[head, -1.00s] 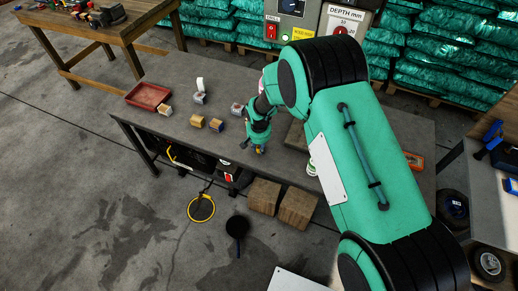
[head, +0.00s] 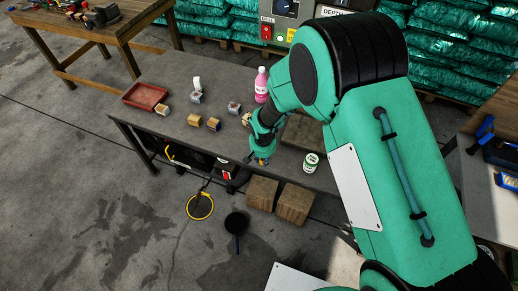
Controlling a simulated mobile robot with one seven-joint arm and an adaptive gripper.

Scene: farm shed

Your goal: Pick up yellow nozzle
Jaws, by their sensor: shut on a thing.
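My gripper (head: 261,161) is over the front part of the grey workbench (head: 180,70), pointing down, to the left of a white and green container. It is shut on a small yellow thing at its fingertips, which looks like the yellow nozzle (head: 264,162). Most of the nozzle is hidden by the fingers, and its shape is too small to make out. I cannot tell whether it touches the bench top or is just above it.
On the bench are a red tray (head: 145,96), several small blocks or boxes, a pink bottle (head: 261,84) behind my gripper and the white and green container (head: 311,162). Wooden blocks (head: 262,193) stand below the front edge. The bench's back left is clear.

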